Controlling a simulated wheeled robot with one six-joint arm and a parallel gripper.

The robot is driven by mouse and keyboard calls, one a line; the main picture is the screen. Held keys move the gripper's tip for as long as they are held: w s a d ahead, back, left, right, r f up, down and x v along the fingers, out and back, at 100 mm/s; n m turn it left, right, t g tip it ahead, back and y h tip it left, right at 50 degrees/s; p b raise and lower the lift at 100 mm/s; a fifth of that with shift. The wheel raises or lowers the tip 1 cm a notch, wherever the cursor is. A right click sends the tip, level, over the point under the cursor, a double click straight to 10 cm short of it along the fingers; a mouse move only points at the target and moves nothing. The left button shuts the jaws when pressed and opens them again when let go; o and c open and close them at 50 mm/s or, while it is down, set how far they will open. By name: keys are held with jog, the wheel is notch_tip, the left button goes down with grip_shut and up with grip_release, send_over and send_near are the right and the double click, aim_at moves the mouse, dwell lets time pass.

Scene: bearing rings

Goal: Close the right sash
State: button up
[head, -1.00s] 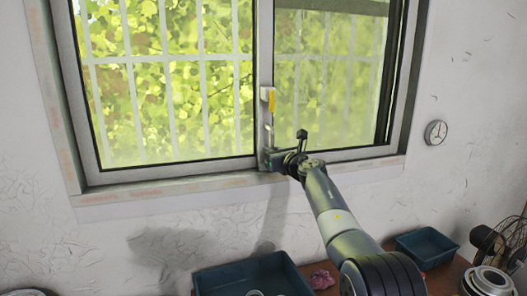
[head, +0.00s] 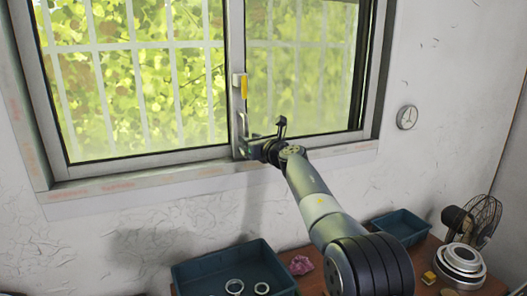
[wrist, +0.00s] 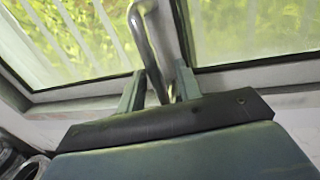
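The right sash (head: 305,75) is the right-hand glazed panel of the window in the head view. A grey upright stile (head: 236,50) separates it from the left pane, and a yellow latch (head: 244,87) sits on that stile. A dark strip runs between the right pane and the outer frame; I cannot tell whether it is a gap. My gripper (head: 248,148) is at the low end of the stile, by a silver bar handle (head: 242,124). In the wrist view the handle (wrist: 148,45) passes between my two fingers (wrist: 158,85), which stand apart with space beside the bar.
The sill (head: 140,182) runs below the window. On the bench below are a blue tray with rings (head: 190,290), a pink cloth (head: 301,265), a second blue tray (head: 402,226), stacked rings (head: 463,258) and a fan (head: 484,218).

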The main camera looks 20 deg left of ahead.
jog(key=b+v, duration=0.5)
jog(key=v, duration=0.4)
jog(key=shift+w+a, duration=0.1)
jog(key=shift+w, duration=0.05)
jog(key=shift+p+x, duration=3.85)
jog(key=shift+x, duration=1.5)
jog(key=shift+s+a, duration=0.25)
jog(key=shift+s, duration=0.05)
jog(key=shift+d, duration=0.1)
